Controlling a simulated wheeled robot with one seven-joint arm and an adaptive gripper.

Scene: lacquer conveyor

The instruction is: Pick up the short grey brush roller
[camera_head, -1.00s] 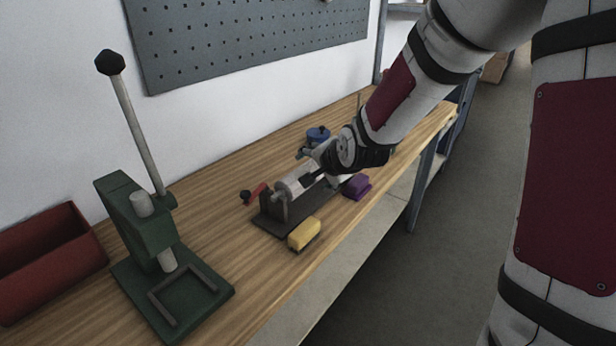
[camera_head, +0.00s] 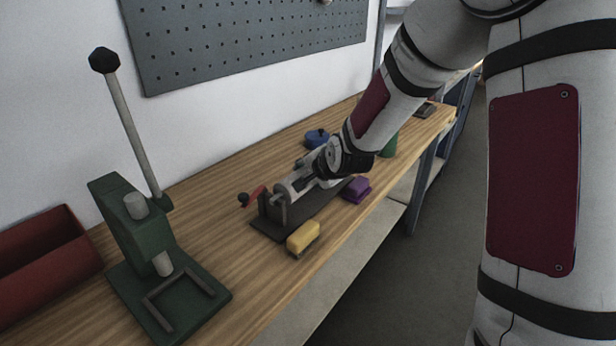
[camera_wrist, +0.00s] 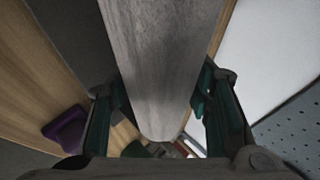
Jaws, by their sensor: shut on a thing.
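The grey brush roller (camera_wrist: 160,60) fills the upper middle of the wrist view as a pale grey, streaked cylinder with a rounded lower end. My gripper (camera_wrist: 160,95) is shut on it, with one dark green finger on each side. In the head view my gripper (camera_head: 304,183) is over the dark stand (camera_head: 268,225) on the bench, and it hides much of the roller. I cannot tell whether the roller is clear of the stand.
A red-handled crank (camera_head: 256,195) is at the stand's left. A blue object (camera_head: 316,138) sits behind. A green press (camera_head: 160,262) and red bin (camera_head: 40,255) stand left. Bench between is clear.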

